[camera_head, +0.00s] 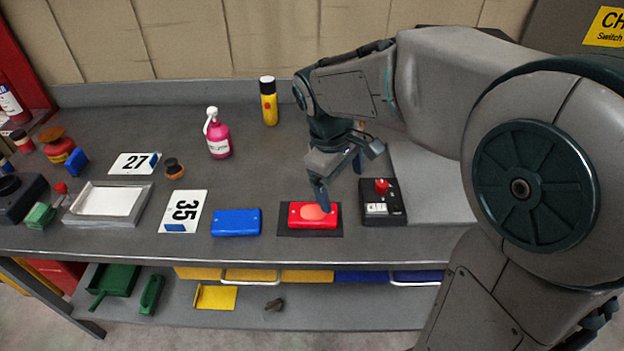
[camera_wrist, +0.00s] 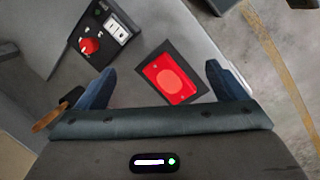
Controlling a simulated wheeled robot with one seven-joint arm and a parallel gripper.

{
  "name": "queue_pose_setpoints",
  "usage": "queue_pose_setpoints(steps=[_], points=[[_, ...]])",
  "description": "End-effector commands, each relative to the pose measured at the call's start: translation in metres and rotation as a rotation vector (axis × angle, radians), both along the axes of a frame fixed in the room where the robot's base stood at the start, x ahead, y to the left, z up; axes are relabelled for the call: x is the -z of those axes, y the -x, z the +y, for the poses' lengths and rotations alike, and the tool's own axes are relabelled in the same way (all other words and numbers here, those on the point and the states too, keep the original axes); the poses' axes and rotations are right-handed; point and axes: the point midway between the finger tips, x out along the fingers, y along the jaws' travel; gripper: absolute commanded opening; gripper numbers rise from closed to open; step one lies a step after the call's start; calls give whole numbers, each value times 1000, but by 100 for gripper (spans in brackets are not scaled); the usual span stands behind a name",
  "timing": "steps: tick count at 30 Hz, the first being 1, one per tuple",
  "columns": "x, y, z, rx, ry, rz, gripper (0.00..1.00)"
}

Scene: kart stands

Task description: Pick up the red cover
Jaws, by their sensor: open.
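The red cover (camera_head: 313,215) is a flat rectangular piece with a lighter red oval on top. It lies on a black mat (camera_head: 284,231) near the front edge of the grey bench. In the wrist view the red cover (camera_wrist: 171,79) shows between and beyond my fingers, on the dark mat (camera_wrist: 199,73). My gripper (camera_head: 338,182) is open and empty, above the cover and toward its right side. In the head view one fingertip overlaps the cover's top; I cannot tell whether it touches. Both blue fingers of my gripper (camera_wrist: 160,84) show in the wrist view, apart.
A black control box (camera_head: 383,209) with a red button stands just right of the mat. A pink spray bottle (camera_head: 217,137) and yellow can (camera_head: 268,101) stand behind.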

Motion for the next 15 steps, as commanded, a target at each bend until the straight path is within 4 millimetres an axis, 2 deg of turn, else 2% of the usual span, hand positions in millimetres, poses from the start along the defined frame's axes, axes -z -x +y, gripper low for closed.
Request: queue_pose_setpoints(steps=[1, 3, 9, 15], points=[[0, -13, 16, -89, 27, 37, 91], [4, -29, 35, -205, 63, 82, 91], [18, -59, 83, -471, 142, 189, 91], [28, -71, 107, -600, 179, 241, 91]])
